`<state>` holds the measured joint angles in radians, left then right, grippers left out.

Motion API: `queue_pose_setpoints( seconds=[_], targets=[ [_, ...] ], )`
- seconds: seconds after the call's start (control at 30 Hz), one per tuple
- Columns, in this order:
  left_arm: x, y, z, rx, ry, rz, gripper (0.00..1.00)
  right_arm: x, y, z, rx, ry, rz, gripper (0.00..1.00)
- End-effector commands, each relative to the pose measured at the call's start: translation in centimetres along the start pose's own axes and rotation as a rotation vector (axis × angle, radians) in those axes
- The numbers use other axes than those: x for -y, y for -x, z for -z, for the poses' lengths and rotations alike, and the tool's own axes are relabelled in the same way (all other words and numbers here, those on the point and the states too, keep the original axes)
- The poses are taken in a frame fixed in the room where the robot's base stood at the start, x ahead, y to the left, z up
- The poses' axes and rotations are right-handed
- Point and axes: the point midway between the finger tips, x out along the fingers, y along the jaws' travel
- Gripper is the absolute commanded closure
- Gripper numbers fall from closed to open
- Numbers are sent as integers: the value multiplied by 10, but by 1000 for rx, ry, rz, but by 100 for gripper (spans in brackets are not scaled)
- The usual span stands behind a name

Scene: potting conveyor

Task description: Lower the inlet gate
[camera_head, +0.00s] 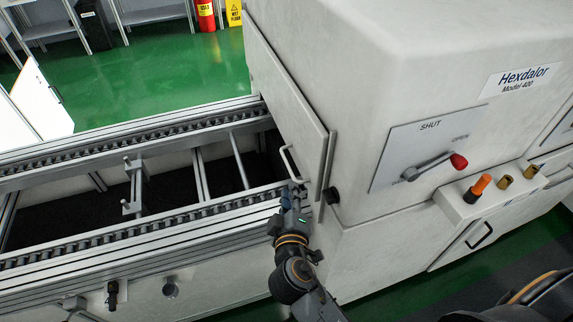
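The inlet gate (283,108) is a pale upright panel on the left face of the big machine, above the conveyor's end. A light bar handle (287,163) is fixed on its lower part. My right gripper (296,190) is at the lower end of this handle, close to it or touching it. Its fingers are small and partly merged with the handle, so I cannot tell whether they are closed on it. Dark space shows below the gate's lower edge. My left gripper is not in view.
The conveyor (130,222) runs left from the gate, with chain rails and a metal cross-piece (133,187). The machine front carries a red-knobbed lever (458,161) on a plate marked SHUT, and an orange knob (482,183). Green floor (165,75) lies behind.

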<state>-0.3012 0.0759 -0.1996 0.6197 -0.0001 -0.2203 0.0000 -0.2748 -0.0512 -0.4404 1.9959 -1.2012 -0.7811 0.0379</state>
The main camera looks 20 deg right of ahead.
Motion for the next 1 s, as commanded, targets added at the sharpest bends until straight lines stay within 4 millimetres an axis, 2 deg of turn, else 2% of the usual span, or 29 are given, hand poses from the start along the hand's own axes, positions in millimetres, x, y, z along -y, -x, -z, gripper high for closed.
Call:
queue_pose_setpoints(
  seconds=[0.3, 0.5, 0.7, 1.0],
  targets=[
    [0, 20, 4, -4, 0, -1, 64, -2, -69, 2, -1, 3, 0, 82],
    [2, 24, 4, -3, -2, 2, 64, -1, -99, 1, -1, 3, 1, 82],
    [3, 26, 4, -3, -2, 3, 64, 0, -112, 0, 0, 1, 2, 82],
    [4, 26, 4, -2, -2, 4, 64, 1, -113, 0, -1, 1, 2, 82]
  ],
)
